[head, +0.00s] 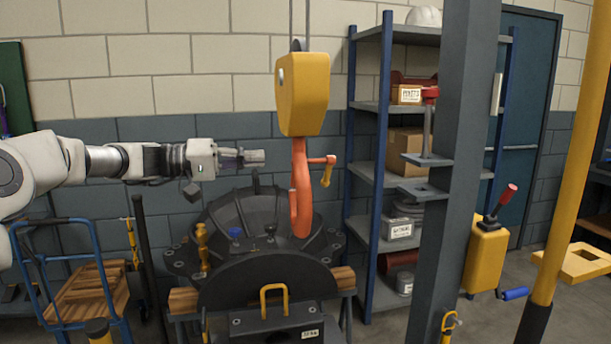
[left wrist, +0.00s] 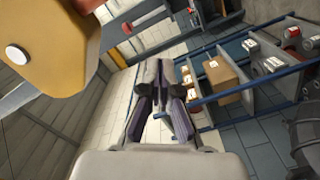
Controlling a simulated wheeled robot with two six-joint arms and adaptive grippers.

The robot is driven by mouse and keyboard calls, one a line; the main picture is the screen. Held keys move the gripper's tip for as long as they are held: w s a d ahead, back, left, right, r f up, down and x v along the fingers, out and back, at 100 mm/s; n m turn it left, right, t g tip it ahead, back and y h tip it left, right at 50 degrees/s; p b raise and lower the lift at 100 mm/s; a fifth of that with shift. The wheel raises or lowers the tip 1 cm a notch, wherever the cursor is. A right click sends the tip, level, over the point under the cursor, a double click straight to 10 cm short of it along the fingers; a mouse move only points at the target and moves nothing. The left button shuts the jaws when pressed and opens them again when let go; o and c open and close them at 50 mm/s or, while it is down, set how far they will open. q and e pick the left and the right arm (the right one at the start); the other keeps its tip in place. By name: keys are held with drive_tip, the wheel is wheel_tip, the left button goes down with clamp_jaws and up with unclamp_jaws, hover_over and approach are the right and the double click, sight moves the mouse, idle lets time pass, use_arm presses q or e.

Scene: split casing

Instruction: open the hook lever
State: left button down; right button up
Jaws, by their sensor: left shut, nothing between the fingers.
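A yellow hook block (head: 303,92) hangs on cables at the middle of the head view. An orange-red hook (head: 301,190) hangs below it, with a short arm to the right that carries an orange lever (head: 327,175). My left gripper (head: 258,157) is shut and empty, left of the hook and apart from it, at about the height of the hook's upper part. In the left wrist view the shut fingers (left wrist: 160,75) point past the yellow block (left wrist: 45,40), which fills the upper left. The hook and lever are not clear there. My right gripper is not in view.
A dark round casing (head: 265,280) stands on wooden beams below the hook. A grey post (head: 450,150) and a blue shelf rack (head: 368,180) stand to the right. A blue cart (head: 85,290) is at the lower left. Free air lies between gripper and hook.

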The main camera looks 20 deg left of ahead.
use_arm(q)
drive_tip(key=w+d+f+p, duration=0.2)
drive_tip(key=d+p, duration=0.2)
drive_tip(key=d, duration=0.7)
drive_tip(key=shift+w+d, duration=0.3)
